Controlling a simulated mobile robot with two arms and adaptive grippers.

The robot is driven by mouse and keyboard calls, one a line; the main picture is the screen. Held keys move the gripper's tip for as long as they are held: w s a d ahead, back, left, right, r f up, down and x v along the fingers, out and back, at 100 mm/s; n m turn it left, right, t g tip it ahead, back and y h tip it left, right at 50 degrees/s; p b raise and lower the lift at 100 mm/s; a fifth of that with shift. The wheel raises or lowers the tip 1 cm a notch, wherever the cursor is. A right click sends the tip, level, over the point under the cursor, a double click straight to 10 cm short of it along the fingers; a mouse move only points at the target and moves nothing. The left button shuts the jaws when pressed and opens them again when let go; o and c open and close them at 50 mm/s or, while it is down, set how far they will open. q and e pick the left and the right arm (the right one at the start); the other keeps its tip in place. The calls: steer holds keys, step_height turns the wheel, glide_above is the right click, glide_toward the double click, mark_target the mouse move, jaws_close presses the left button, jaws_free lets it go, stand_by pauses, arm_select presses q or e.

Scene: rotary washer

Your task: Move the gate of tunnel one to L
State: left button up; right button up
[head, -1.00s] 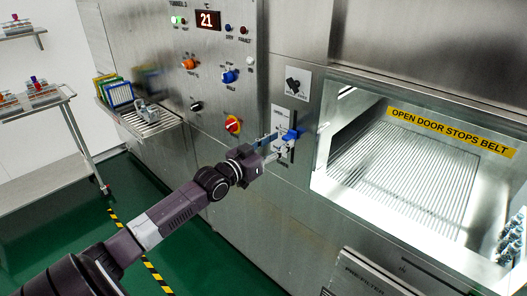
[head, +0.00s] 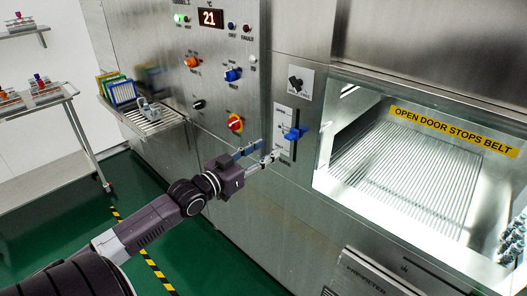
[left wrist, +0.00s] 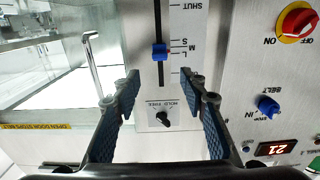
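The gate lever is a blue knob (head: 293,133) on a vertical slot in a pale scale plate on the steel front, left of the lit tunnel opening. In the upside-down left wrist view, the blue knob (left wrist: 159,51) sits level with the closely spaced S, M and L letters, about at L; SHUT is farther along the scale. My left gripper (head: 267,151) is open and empty, left of and below the knob and apart from it. In the wrist view the spread fingers (left wrist: 160,77) point toward the knob. My right gripper is not in view.
A black hold knob (head: 295,83) is above the scale plate. A red and yellow switch (head: 235,123) and a blue belt knob (head: 232,74) are to its left. The tunnel opening (head: 400,180) is at right. A wire shelf (head: 150,122) juts out at left.

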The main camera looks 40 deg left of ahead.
arm_select(q)
steer(key=shift+a+f+m, duration=0.1)
steer(key=shift+f+m, duration=0.05)
steer(key=shift+m, duration=0.15)
steer(key=c, duration=0.4)
steer(key=m+b, duration=0.1)
steer(key=m, duration=0.1)
steer(key=a+f+m+t+b, duration=0.1)
steer(key=m, duration=0.1)
steer(key=m+b, duration=0.1)
steer(key=m, duration=0.2)
steer(key=shift+a+f+y, duration=0.15)
steer(key=shift+a+y, duration=0.05)
steer(key=shift+y, duration=0.2)
jaws_close()
step_height(320, 180, down, 8)
steer(key=d+m+t+h+b, duration=0.15)
steer(key=m+b, duration=0.65)
steer(key=m, duration=2)
steer(key=w+d+r+p, duration=0.1)
steer(key=w+r+p, duration=0.4)
steer(key=w, duration=0.4)
steer(key=shift+w+d+r, duration=0.2)
steer(key=shift+w+r, duration=0.15)
steer(key=shift+r, duration=0.2)
